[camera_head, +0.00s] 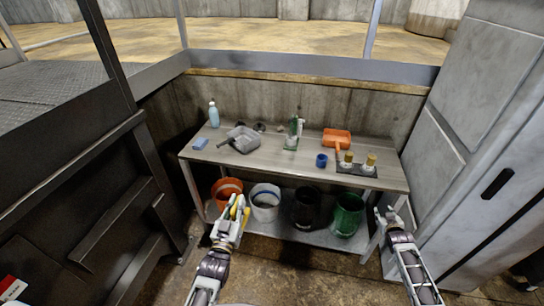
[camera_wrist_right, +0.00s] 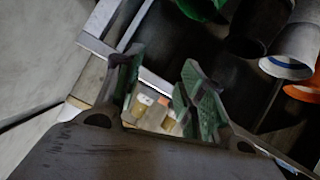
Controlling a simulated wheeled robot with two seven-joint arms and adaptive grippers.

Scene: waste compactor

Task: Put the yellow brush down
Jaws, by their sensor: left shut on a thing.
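My left gripper (camera_head: 235,212) is shut on the yellow brush (camera_head: 245,216), held in front of the bench's left part, near the orange and white buckets in the picture. Only small yellow parts of the brush show, and the gripper hides the rest. My right gripper (camera_head: 384,213) is at the bench's front right corner. In the right wrist view its two fingers (camera_wrist_right: 160,95) stand apart with nothing between them.
The bench (camera_head: 225,162) bears a grey dustpan (camera_head: 243,138), an orange dustpan (camera_head: 337,138), a blue cup (camera_head: 321,160), a spray bottle (camera_head: 214,114) and a blue sponge (camera_head: 200,144). Several buckets, one green (camera_head: 348,213), stand on the lower shelf. The bench's front middle is clear.

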